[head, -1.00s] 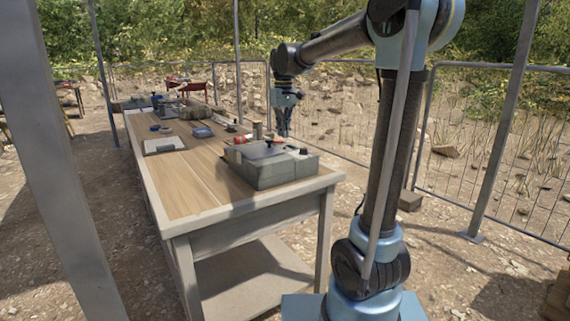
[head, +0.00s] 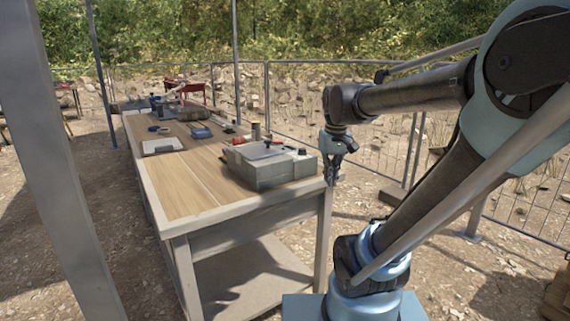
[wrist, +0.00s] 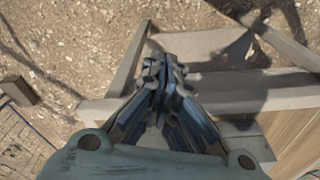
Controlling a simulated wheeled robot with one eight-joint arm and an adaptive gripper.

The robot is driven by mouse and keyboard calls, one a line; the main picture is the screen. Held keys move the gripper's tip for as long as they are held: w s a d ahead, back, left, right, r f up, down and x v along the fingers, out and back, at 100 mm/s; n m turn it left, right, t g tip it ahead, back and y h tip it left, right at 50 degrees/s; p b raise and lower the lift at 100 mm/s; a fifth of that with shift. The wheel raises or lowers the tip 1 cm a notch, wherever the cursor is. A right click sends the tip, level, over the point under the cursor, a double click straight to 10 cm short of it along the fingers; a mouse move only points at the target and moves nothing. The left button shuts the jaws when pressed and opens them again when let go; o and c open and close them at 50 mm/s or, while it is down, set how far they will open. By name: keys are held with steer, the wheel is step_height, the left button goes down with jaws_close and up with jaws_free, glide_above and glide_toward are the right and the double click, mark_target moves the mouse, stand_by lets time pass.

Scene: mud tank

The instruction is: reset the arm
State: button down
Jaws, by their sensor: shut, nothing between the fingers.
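My gripper (head: 334,178) hangs pointing down at the right end of the workbench, beside its near right corner in the head view. It is shut and empty. In the wrist view its fingers (wrist: 163,75) meet over the bench's pale edge, with the lower shelf and the ground below. The workbench (head: 190,190) has a wooden top with a pale frame. A grey metal box (head: 272,168) sits on the bench top, just left of my gripper and apart from it.
A clipboard (head: 162,146), a blue item (head: 201,132) and a small can (head: 256,131) lie farther back on the bench. A grey post (head: 55,170) stands at the left. A wire fence (head: 530,200) runs behind on the right. Bare ground lies around the bench.

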steer(key=s+d+f+m, duration=0.1)
steer(key=s+d+f, duration=0.1)
steer(key=s+f, duration=0.4)
steer(key=s+d+f+m, duration=0.1)
steer(key=s+d+f, duration=0.1)
steer(key=s+f, duration=0.3)
step_height(320, 180, down, 3)
steer(key=shift+s+d+r+m+t, duration=0.2)
steer(key=shift+s+d+m+t, duration=0.1)
steer(key=shift+s+d+t, duration=0.1)
